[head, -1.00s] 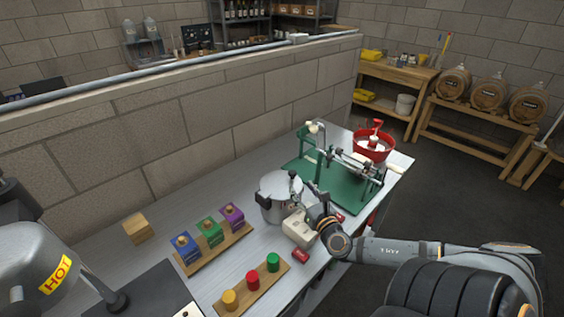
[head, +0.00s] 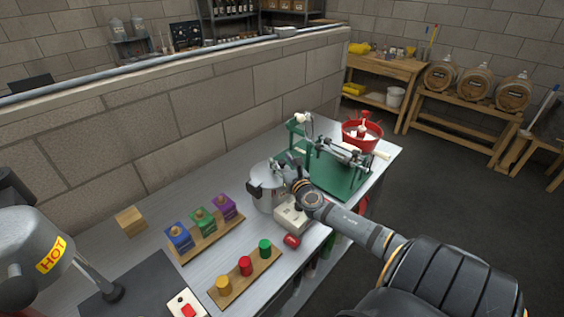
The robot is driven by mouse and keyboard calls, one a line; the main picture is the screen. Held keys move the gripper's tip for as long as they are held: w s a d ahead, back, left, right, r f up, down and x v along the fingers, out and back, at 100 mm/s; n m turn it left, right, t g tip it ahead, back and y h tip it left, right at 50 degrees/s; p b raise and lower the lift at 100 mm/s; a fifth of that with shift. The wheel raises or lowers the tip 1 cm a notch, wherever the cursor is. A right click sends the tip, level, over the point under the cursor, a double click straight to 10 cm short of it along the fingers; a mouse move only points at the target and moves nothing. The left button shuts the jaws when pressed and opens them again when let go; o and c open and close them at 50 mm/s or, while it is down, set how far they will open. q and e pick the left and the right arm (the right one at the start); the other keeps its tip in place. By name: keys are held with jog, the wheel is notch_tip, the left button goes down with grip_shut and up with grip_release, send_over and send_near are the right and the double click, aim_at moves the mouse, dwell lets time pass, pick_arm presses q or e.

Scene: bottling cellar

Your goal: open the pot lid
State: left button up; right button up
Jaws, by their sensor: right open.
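A silver metal pot (head: 264,200) stands on the grey bench, with a dark handle on its left side. Its lid (head: 262,177) lies flat on top and looks closed. My right gripper (head: 283,166) is open at the right part of the lid, close to where a small knob or fitting shows. The fingers partly hide that spot, and I cannot tell whether they touch it. My left gripper is not in view.
A cream box (head: 290,217) and a red cylinder (head: 291,240) sit right of the pot. A green press stand (head: 340,180) and red bowl (head: 362,133) are behind. Wooden racks with coloured blocks (head: 205,240) and pegs (head: 244,278) stand in front.

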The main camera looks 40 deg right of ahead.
jog(key=c, duration=0.3)
grip_shut()
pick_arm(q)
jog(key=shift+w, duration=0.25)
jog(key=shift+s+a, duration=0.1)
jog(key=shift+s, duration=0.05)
pick_arm(e)
jog(key=shift+w, duration=0.1)
